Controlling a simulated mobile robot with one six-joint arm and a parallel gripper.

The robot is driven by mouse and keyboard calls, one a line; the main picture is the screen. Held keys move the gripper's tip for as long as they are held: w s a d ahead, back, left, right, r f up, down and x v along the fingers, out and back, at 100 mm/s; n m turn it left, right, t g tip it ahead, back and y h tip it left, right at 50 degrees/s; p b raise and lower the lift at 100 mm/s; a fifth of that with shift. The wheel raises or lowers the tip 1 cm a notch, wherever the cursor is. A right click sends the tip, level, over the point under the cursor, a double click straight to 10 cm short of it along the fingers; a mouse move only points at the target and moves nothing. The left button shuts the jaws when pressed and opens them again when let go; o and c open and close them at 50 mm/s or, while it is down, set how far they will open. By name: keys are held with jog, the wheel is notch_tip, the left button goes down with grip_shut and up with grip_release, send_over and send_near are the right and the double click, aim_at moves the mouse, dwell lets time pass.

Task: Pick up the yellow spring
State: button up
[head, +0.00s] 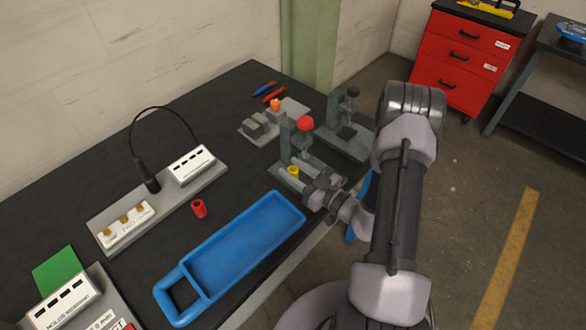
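A small yellow cylindrical piece (293,171), which looks like the yellow spring, sits upright at the front of the grey fixture with a red ball knob (305,124). It is too small to make out coils. My gripper (312,190) is beside it, to the right and a little below in the picture, over the fixture's near end. The gripper's fingers are small and dark, and I cannot tell whether they are open or shut. I see nothing clearly held. The yellow piece appears apart from the gripper.
An empty blue tray (240,245) lies in front on the dark table (100,190). A red cylinder (199,208) stands left of it. A cabled device (160,190) is at left.

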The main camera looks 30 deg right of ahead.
jog(key=shift+o, duration=0.8)
jog(key=shift+s+d, duration=0.1)
jog(key=shift+s, duration=0.1)
jog(key=p+v, duration=0.3)
jog(key=v, duration=1.4)
